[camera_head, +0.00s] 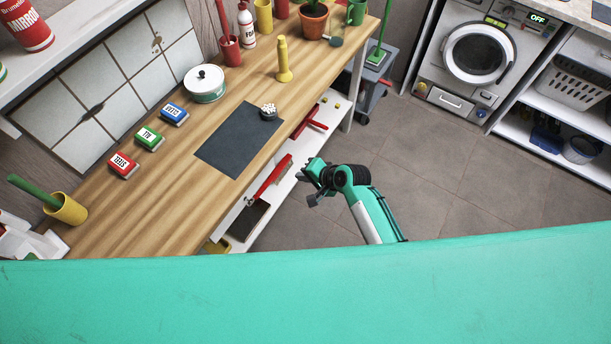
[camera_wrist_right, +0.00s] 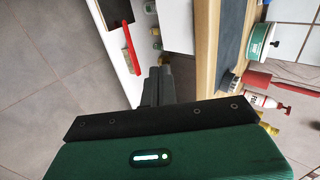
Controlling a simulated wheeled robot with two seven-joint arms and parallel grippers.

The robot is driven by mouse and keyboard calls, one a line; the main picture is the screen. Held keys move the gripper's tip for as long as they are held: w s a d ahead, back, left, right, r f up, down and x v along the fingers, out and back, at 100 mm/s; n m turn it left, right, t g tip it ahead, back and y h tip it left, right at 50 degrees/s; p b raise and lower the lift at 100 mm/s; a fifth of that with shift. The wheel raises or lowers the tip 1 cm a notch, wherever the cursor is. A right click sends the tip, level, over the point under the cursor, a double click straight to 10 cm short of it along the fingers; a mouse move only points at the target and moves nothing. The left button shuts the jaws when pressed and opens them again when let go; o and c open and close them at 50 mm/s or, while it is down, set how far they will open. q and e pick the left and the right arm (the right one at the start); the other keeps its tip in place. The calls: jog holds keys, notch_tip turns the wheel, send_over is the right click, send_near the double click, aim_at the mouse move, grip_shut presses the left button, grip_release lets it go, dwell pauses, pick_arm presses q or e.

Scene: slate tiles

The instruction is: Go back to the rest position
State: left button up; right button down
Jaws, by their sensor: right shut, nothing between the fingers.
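My right gripper (camera_head: 310,183) is in the head view to the right of the wooden workbench (camera_head: 130,220), over the floor beside the bench's front edge. It is shut and holds nothing. In the right wrist view its dark fingers (camera_wrist_right: 157,85) are together, pointing toward the bench front. My left gripper is not in either view.
Red, green and blue boxes (camera_head: 149,138) and a lidded pot (camera_head: 205,84) stand behind. A washing machine (camera_head: 475,55) stands far right. Tiled floor (camera_head: 450,180) is clear.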

jog(key=shift+s+d+r, duration=0.2)
jog(key=shift+d+r, duration=0.05)
jog(key=shift+f, duration=0.1)
jog(key=s+d+f+n+g+h, duration=0.1)
jog(key=s+d+f, duration=0.35)
jog(key=f, duration=0.35)
jog(key=s+d+f+n+h, duration=0.1)
jog(key=s+d+f+h, duration=0.15)
jog(key=s+f, duration=0.4)
jog(key=s+d+f+n+g+h, duration=0.1)
jog(key=s+d+f, duration=0.25)
jog(key=f, duration=0.55)
jog(key=s+d+f+n+g+h, duration=0.1)
jog(key=s+d+f, duration=0.3)
jog(key=s, duration=0.5)
jog(key=s+d+f+n+h, duration=0.1)
jog(key=s+d+f+n, duration=0.2)
jog(key=s, duration=0.7)
jog(key=s+d+f+n+g+h, duration=0.1)
jog(key=s+d+f, duration=0.4)
jog(key=s, duration=0.5)
notch_tip(320, 180, down, 2)
jog(key=shift+d+f+n+g, duration=0.15)
jog(key=shift+d+n+g, duration=0.2)
jog(key=shift+n, duration=0.55)
